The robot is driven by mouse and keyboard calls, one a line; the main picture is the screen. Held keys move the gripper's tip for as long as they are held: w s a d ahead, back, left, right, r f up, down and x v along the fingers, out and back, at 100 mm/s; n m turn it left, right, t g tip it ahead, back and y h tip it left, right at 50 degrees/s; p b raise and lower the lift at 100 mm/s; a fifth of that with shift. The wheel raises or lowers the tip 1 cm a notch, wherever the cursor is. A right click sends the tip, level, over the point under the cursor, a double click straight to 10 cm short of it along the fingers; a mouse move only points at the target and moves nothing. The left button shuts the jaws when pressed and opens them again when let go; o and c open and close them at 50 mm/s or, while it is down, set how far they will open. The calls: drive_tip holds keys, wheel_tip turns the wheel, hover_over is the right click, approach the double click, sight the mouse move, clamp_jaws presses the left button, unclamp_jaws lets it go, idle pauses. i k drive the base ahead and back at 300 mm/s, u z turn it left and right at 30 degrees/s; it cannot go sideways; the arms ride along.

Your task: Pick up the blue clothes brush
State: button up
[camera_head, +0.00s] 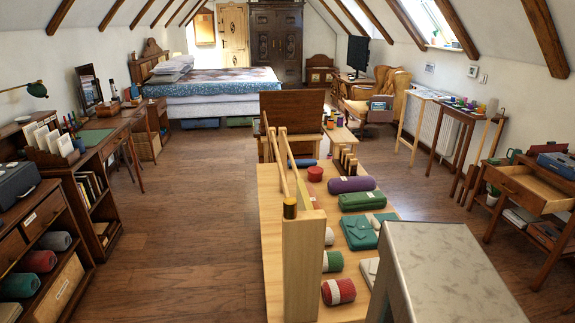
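I cannot pick out a blue clothes brush for certain. A small blue object (303,163) lies at the far end of the long wooden bench (272,225), partly behind a wooden rail; it is too small to tell what it is. Other small coloured items (462,103) stand on a narrow table at the right, also too small to make out. My gripper is not in view.
The bench holds a purple roll (351,184), a green roll (362,201), a teal pouch (359,232) and a red-and-white roll (338,291). A grey-topped block (450,275) stands in front right. An open drawer (535,187) juts out right. Floor left of the bench is clear.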

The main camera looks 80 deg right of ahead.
sight(303, 164)
drive_tip(key=i, duration=1.6)
drive_tip(key=u, duration=0.4)
drive_tip(key=k, duration=0.2)
drive_tip(key=z, duration=2.8)
drive_tip(key=i, duration=0.2)
drive_tip(key=z, duration=0.2)
